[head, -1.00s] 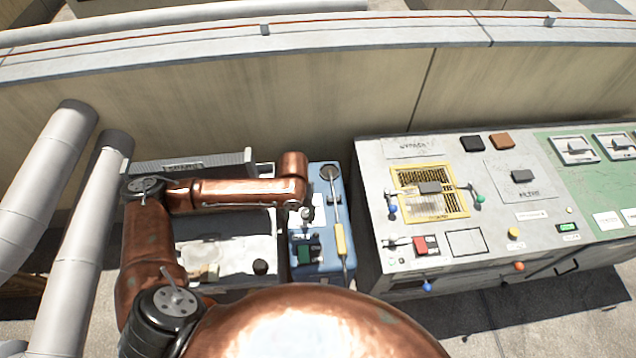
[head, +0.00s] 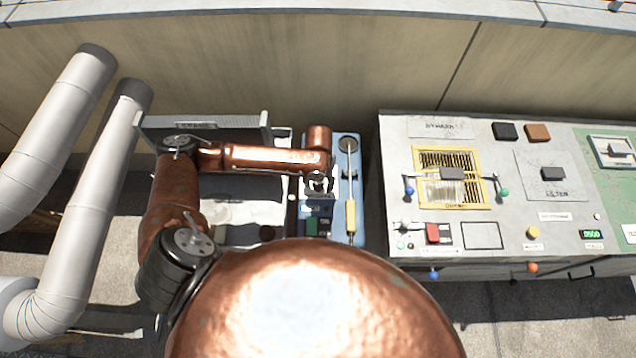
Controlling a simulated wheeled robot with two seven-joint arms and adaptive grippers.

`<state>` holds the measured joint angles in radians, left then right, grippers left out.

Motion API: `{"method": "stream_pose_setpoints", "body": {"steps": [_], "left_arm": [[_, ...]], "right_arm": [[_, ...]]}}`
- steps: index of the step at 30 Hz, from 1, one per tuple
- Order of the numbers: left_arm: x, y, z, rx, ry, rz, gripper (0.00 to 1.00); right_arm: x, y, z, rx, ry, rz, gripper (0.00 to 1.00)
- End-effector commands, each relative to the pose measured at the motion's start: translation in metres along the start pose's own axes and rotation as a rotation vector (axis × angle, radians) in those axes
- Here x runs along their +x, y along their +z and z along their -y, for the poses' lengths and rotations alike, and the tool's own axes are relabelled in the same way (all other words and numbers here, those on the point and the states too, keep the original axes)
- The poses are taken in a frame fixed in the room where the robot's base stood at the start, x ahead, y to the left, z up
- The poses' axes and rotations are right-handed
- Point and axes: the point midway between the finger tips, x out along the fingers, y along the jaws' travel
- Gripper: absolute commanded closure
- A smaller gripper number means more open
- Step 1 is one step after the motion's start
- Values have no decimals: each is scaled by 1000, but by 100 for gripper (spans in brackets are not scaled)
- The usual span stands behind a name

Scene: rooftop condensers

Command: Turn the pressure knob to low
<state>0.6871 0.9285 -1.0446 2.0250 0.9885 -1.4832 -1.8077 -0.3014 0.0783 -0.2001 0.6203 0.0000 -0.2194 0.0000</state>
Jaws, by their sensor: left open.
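My left gripper (head: 319,184) hangs over the upper left part of a narrow blue panel (head: 338,236), with its fingers apart and nothing visible between them. Below it in the picture, small dark blocks and a green block (head: 312,226) sit on the panel. A dark round part (head: 348,142) with a thin rod and a yellow handle (head: 350,216) runs along the panel's right side. I cannot tell which part is the pressure knob; no label is readable there, and my arm hides part of the panel. My right gripper is out of view.
A grey console (head: 395,135) stands right of the blue panel, carrying a yellow-framed grille (head: 448,203), a red switch (head: 433,233) and several blocks. A grey finned unit (head: 255,121) lies behind my left arm. White pipes (head: 75,215) stand at left. A wall (head: 300,60) closes the back.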

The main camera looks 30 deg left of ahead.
Motion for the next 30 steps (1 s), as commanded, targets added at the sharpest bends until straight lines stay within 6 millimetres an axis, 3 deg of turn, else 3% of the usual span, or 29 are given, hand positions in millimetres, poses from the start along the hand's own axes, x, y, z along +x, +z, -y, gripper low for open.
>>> {"method": "stream_pose_setpoints", "body": {"steps": [7, 24, 30], "left_arm": [[0, 0, -1, -1, 0, 1, 55], [0, 0, -1, -2, 0, 1, 94], [-1, 0, -2, -12, 1, 1, 95]], "right_arm": [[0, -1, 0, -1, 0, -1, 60], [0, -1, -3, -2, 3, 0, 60], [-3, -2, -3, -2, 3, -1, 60]]}}
